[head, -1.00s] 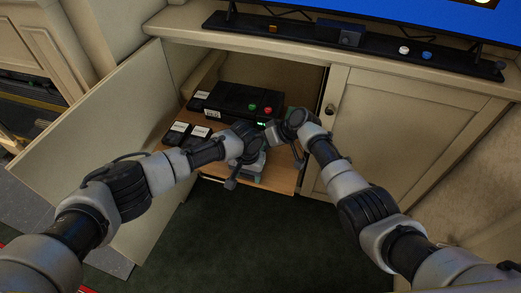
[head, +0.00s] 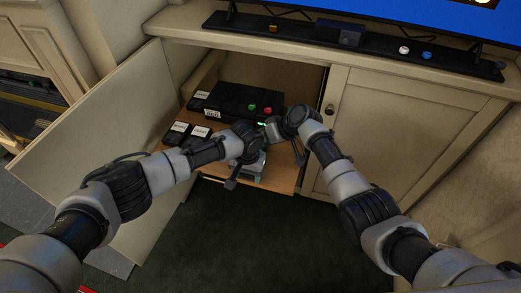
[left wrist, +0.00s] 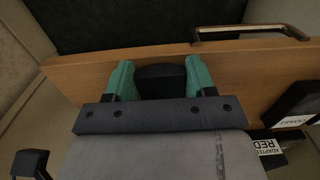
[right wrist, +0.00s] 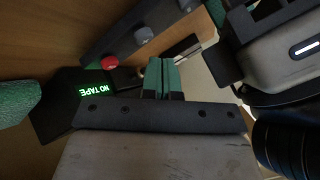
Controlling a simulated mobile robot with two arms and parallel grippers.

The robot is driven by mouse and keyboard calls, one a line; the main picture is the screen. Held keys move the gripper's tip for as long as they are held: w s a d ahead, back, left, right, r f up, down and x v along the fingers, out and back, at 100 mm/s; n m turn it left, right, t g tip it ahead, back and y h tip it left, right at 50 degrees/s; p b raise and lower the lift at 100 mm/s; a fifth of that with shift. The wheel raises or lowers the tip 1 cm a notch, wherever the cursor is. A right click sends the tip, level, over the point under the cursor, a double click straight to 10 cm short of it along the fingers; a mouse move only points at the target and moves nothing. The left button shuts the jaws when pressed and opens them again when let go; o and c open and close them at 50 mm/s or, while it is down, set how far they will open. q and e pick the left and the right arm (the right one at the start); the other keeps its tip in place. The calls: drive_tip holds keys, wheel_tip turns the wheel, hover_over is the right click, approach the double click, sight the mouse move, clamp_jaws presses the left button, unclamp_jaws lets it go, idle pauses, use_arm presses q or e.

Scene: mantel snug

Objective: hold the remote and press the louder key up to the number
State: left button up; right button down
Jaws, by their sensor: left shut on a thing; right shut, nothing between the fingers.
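My left gripper (left wrist: 160,78) is shut on a dark block between its teal fingers, which I take to be the remote (left wrist: 160,72). In the right wrist view, a dark bar with a red key (right wrist: 112,63) and a grey key (right wrist: 143,35) runs toward my left gripper; it is probably the same remote. My right gripper (right wrist: 164,76) is shut and empty, its teal fingertips just below and right of that bar; I cannot tell if they touch it. In the head view both hands meet over the cabinet shelf and hide the remote.
An open door (head: 95,140) stands left; the screen (head: 400,14) is above.

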drive_tip(key=shift+r, duration=0.1)
drive_tip(key=shift+r, duration=2.4)
use_arm(q)
drive_tip(key=o, duration=1.1)
drive_tip(key=shift+c, duration=0.2)
drive_tip(key=shift+r, duration=0.1)
